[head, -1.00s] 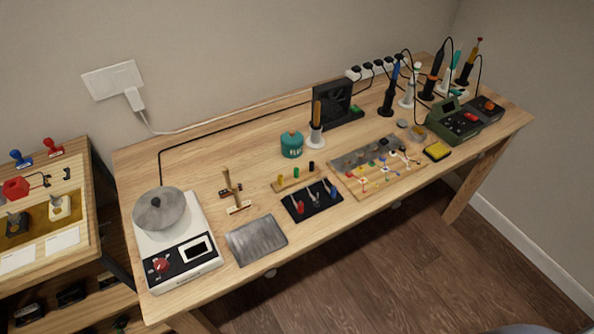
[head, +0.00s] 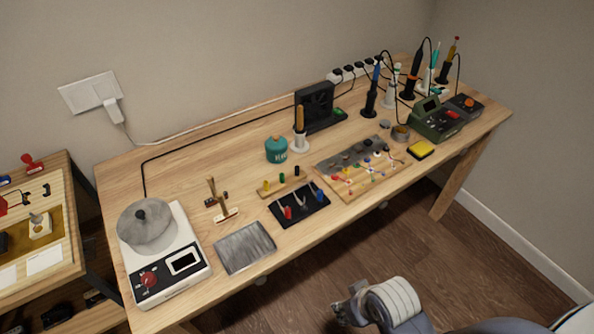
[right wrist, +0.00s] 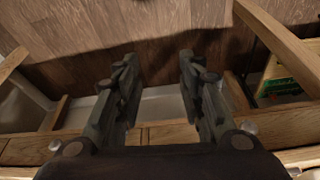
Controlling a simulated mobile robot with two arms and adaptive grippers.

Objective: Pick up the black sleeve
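The black sleeve (head: 297,171) is a small upright cylinder at the right end of a narrow wooden strip (head: 274,192) in the middle of the workbench. A green sleeve (head: 282,179) and a yellow sleeve (head: 266,186) stand to its left on the same strip. My right gripper (head: 337,310) is in front of the bench, over the floor, well apart from the sleeve. In the right wrist view my right gripper (right wrist: 158,85) is open and empty, its two fingers spread. My left gripper is not in view.
A black tray of pliers (head: 300,216) lies in front of the strip. A teal canister (head: 276,150) and a screwdriver in a white stand (head: 300,145) stand behind it. A wooden parts board (head: 352,188) is to the right. A grey metal plate (head: 245,248) lies front left.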

